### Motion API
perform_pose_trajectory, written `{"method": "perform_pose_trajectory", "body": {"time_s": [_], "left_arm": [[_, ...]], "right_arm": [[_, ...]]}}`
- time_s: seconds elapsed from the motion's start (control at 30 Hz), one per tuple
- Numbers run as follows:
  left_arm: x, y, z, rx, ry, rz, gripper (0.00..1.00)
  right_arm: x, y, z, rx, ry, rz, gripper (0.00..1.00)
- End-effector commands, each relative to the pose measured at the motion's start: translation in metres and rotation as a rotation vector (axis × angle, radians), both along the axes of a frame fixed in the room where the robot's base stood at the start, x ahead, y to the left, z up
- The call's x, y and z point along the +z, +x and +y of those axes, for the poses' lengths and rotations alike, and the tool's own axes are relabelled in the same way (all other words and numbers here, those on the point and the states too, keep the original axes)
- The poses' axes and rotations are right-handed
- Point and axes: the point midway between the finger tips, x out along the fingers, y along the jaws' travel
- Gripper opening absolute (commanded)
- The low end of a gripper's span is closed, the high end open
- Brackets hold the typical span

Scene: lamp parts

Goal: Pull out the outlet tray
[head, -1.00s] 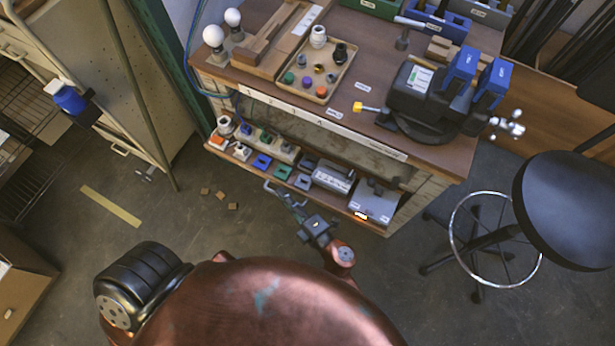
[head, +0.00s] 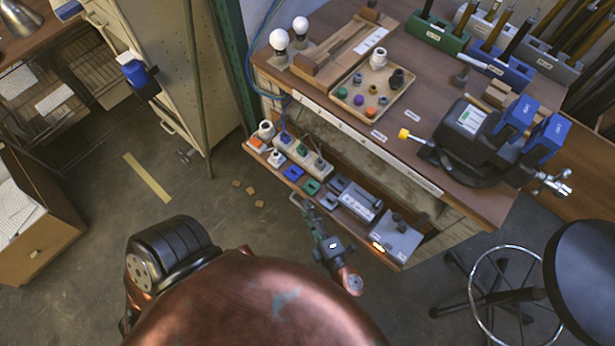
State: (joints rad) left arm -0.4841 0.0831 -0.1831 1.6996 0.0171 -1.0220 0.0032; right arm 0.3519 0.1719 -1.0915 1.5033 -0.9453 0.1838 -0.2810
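The outlet tray (head: 375,240) is a long wooden tray under the workbench top, jutting out past the bench's front edge. It carries lamp sockets, coloured outlet and switch parts and grey boxes. A light handle (head: 294,198) shows small at its front edge. My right gripper (head: 303,204) reaches up from the bottom of the head view to this handle. Its fingers look narrow and close together on the handle, though the contact is small and partly hidden. My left gripper is out of view.
The workbench (head: 330,122) holds bulbs, a parts tray (head: 360,118), a vise (head: 480,140) and bins. A stool (head: 590,270) stands at the right. Small wooden blocks (head: 250,191) lie on the floor left of my gripper. A metal cabinet (head: 190,60) stands at the left.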

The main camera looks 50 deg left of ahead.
Motion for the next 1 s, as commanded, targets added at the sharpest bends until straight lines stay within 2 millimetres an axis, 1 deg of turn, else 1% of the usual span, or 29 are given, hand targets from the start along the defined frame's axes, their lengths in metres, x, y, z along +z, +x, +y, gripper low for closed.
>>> {"method": "perform_pose_trajectory", "body": {"time_s": [0.2, 0.33, 0.47, 0.7, 0.83, 1.0], "left_arm": [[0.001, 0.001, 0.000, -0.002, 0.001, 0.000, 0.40], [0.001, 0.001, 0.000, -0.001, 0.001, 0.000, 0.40], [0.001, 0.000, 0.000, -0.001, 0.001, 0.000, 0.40], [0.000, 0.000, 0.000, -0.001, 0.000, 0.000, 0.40], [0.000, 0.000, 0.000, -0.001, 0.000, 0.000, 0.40], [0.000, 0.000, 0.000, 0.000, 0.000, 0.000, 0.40]], "right_arm": [[0.000, 0.000, -0.001, 0.000, 0.000, 0.000, 0.25], [0.000, -0.003, -0.013, -0.001, -0.001, 0.000, 0.25], [0.001, -0.009, -0.036, 0.000, -0.003, 0.001, 0.25], [0.006, -0.020, -0.084, -0.002, -0.002, 0.002, 0.25], [0.007, -0.025, -0.103, -0.001, -0.002, 0.002, 0.25], [0.009, -0.028, -0.115, -0.001, -0.001, 0.000, 0.25]]}}
